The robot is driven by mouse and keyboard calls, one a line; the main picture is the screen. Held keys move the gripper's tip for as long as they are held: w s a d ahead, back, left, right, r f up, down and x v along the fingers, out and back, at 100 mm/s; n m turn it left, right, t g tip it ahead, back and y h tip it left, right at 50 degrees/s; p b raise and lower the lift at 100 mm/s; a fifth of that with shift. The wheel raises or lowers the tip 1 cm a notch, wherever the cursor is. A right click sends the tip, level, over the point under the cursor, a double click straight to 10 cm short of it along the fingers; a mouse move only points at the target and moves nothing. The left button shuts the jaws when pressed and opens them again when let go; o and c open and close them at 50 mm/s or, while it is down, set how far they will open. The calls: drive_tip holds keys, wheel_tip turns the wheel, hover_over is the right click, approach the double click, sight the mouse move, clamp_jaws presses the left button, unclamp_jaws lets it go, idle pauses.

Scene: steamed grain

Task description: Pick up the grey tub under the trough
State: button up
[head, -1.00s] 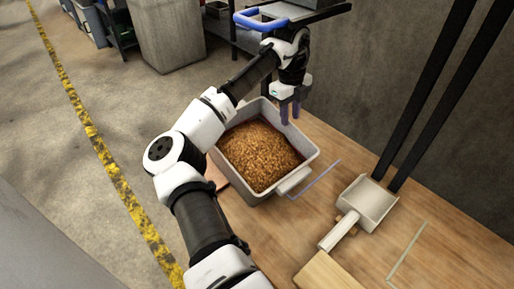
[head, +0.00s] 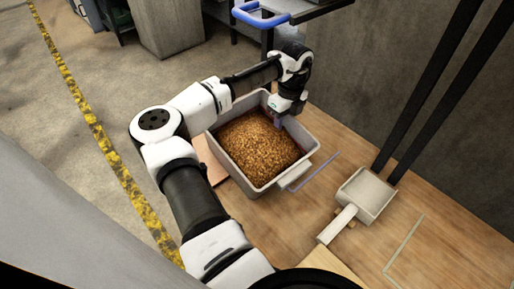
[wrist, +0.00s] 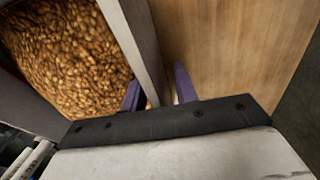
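The grey tub (head: 232,169), filled with brown grain (head: 258,147), stands upright on the wooden surface in the head view. Its wall also shows in the wrist view (wrist: 135,40). My gripper (head: 280,122) points down at the tub's far right wall. In the wrist view my gripper (wrist: 159,90) has its two purple fingers apart, one on the grain side of the wall and one outside it over the wood. A gap shows between the outer finger and the wall. The fingertips are partly hidden in the head view.
A white scoop (head: 367,193) lies on the wood to the right of the tub. A blue handle (head: 261,16) and dark shelf stand behind my wrist. Two black posts (head: 424,95) rise by the grey wall at right. A grey bin (head: 168,27) stands on the floor behind.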

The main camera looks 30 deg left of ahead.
clamp_jaws()
idle(1.4)
drive_tip(key=shift+a+r, duration=0.1)
drive_tip(key=shift+r, duration=0.1)
